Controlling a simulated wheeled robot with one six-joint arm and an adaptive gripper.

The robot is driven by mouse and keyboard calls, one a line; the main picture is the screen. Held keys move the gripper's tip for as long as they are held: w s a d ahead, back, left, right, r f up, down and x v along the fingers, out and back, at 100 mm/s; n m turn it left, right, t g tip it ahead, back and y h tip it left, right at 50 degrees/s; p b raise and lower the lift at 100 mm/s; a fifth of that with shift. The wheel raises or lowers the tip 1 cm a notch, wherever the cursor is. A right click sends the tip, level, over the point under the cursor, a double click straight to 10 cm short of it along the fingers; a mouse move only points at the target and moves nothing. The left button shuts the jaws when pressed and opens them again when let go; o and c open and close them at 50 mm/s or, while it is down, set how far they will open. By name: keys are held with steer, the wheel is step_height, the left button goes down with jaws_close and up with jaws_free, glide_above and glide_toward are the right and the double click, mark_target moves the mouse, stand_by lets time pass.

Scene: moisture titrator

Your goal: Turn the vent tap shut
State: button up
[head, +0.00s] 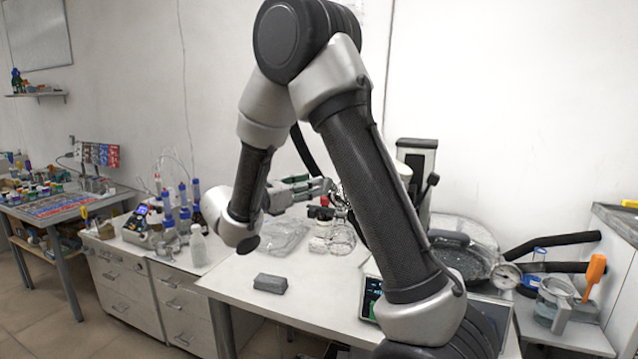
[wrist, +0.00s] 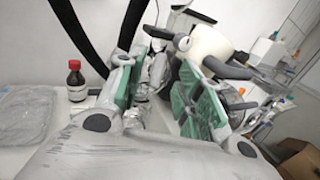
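My gripper (head: 318,187) reaches right over the white bench, above a clear glass vessel (head: 342,238). In the wrist view my gripper (wrist: 165,70) has its two green-padded fingers apart. Shiny glass or metal parts (wrist: 157,72) show in the gap; I cannot tell whether either finger touches them. A grey round knob with dark bars (wrist: 183,43) is just beyond the fingertips, in front of a white cylinder (wrist: 212,46). I cannot tell which of these parts is the vent tap, or how it is turned. My arm hides part of the bench in the head view.
A brown bottle with a red cap (wrist: 76,82) stands left of the fingers. A clear bag or tray (head: 285,238) and a grey block (head: 270,284) lie on the bench (head: 320,290). A gauge (head: 506,276) and black-handled equipment crowd the right side. The bench front is fairly clear.

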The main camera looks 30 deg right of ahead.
steer(key=x, duration=0.5)
steer(key=shift+d, duration=0.2)
steer(key=shift+c, duration=0.2)
jaws_close()
